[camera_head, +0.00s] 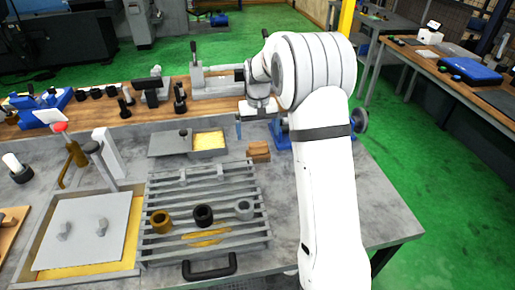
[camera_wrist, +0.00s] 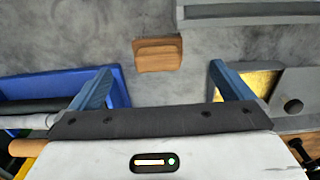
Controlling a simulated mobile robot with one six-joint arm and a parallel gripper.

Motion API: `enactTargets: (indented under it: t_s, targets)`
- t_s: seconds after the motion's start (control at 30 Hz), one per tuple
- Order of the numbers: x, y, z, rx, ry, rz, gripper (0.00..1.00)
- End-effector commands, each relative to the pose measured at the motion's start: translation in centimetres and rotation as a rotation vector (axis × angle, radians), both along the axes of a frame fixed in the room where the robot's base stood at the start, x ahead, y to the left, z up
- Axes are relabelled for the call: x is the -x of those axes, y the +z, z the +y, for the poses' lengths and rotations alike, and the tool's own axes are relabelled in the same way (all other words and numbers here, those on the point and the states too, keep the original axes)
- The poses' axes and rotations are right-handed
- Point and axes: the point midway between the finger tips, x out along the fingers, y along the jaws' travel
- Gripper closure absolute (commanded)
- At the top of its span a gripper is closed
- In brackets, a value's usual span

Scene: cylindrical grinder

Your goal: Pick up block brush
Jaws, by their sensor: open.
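The block brush (camera_head: 258,151) is a small brown wooden block lying on the grey tabletop, just right of a yellow-lined tray. In the wrist view the brush (camera_wrist: 157,55) lies ahead of the fingers, roughly centred between them and apart from both. My gripper (camera_head: 256,124) hangs above the table behind the brush in the head view. Its two blue fingers are spread wide with nothing between them in the wrist view (camera_wrist: 161,72). The brush's bristles cannot be made out.
A grey tray with yellow lining (camera_head: 209,141) stands left of the brush. A slatted rack (camera_head: 160,245) with several round parts lies in front. A blue object (camera_wrist: 62,84) is close to one finger in the wrist view. Bare tabletop surrounds the brush's right side.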

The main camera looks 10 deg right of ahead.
Motion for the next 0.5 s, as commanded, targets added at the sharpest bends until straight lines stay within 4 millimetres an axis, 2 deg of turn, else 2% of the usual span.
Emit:
enactTargets:
  t_s: [0.13,0.5]
  targets:
    - [-1.4,-1.4,0.1,0.000,0.000,0.013,0.00]
    - [-1.6,-5.3,-0.2,0.000,0.000,0.018,0.00]
